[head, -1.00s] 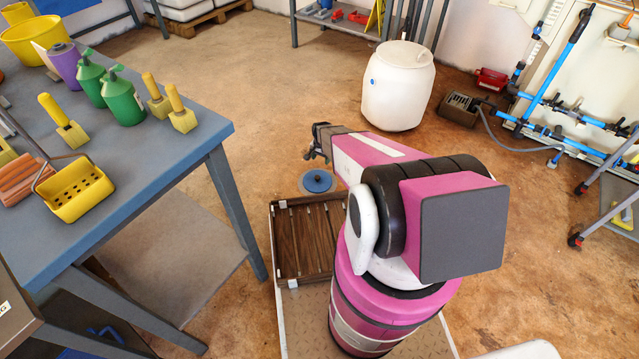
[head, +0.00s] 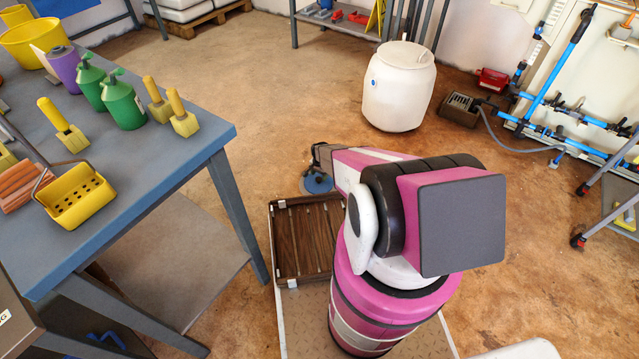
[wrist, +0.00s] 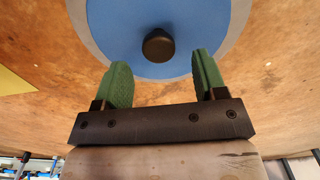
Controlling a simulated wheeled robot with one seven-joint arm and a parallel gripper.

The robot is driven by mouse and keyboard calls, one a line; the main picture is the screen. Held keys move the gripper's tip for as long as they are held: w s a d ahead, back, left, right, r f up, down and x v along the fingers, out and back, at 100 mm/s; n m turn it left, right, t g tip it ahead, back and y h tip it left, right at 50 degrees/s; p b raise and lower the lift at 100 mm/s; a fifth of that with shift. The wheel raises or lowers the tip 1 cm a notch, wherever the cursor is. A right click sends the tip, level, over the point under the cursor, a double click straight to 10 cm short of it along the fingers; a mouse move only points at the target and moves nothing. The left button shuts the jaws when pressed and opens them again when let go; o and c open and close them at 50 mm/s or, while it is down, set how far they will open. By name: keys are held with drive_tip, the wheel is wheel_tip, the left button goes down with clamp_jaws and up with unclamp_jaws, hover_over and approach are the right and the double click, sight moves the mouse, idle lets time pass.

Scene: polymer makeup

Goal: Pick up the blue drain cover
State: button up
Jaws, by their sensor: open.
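The blue drain cover (head: 318,184) is a round blue disc with a grey rim and a dark knob at its centre. It lies on the brown floor beyond the wooden slatted tray in the head view. In the wrist view the blue drain cover (wrist: 115,30) fills the top middle, with its knob between and just beyond the fingertips. My gripper (wrist: 158,75) has two green fingers spread apart, with nothing between them. In the head view my gripper (head: 318,172) is low over the cover and hides part of it.
A wooden slatted tray (head: 303,240) lies at the front of my base. A blue table (head: 150,190) with bottles and a yellow basket (head: 78,198) stands to the left. A white barrel (head: 398,88) stands behind on the right. The floor around the cover is clear.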

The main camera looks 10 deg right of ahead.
sight(319, 179)
wheel_tip(319, 179, down, 4)
drive_tip(key=shift+s+a+r, duration=0.1)
drive_tip(key=shift+a+r, duration=0.05)
drive_tip(key=shift+r, duration=0.1)
drive_tip(key=shift+s+a, duration=0.1)
drive_tip(key=c, duration=1.1)
drive_tip(key=shift+r, duration=0.15)
